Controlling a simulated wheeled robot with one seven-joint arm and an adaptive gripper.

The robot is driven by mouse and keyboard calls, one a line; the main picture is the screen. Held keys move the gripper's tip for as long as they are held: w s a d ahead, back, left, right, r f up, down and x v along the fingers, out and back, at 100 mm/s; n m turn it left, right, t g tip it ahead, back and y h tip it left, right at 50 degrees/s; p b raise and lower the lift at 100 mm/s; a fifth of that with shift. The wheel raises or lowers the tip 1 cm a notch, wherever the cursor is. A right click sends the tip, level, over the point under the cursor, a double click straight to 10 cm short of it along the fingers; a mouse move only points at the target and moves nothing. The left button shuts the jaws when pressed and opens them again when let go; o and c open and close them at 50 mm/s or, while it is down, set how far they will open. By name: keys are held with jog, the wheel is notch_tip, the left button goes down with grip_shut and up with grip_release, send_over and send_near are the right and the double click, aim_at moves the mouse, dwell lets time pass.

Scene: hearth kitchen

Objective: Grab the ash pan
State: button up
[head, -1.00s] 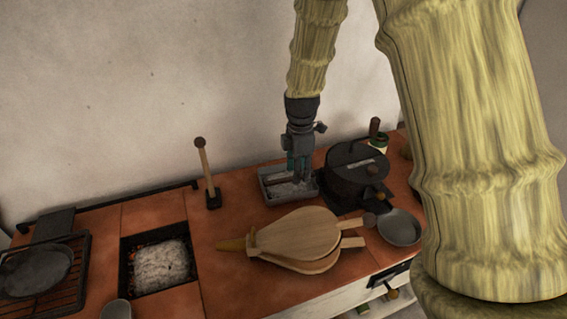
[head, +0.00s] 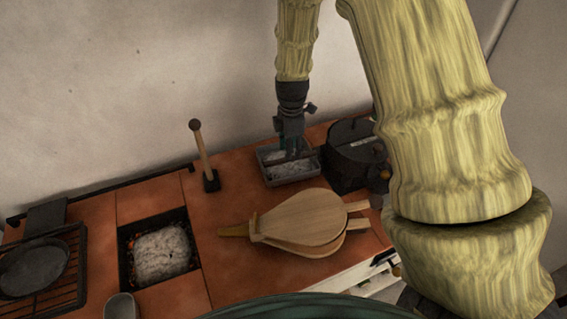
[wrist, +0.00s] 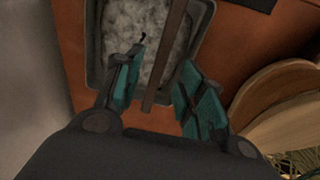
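The ash pan (head: 293,179) is a grey rectangular metal pan with pale ash in it, on the terracotta hearth top near the back wall. A thin brown bar (wrist: 165,50) runs across above the ash in the wrist view, where the pan's rim (wrist: 94,50) also shows. My gripper (head: 290,151) points down over the pan. In the wrist view, its two teal-padded fingers (wrist: 157,88) are apart, with the bar's near end between them. I cannot tell whether either finger touches it. The gripper hides part of the pan in the head view.
Wooden bellows (head: 305,220) lie in front of the pan. A dark lidded pot (head: 345,165) stands close on its right, partly behind my arm. An upright wooden-handled tool (head: 202,155) is to the left, beyond an ash-filled fire pit (head: 162,253) and a grill with a skillet (head: 35,267).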

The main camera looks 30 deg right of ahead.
jog(key=shift+d+f+p, duration=0.1)
jog(key=shift+f+p, duration=0.35)
jog(key=shift+f, duration=2.15)
grip_shut()
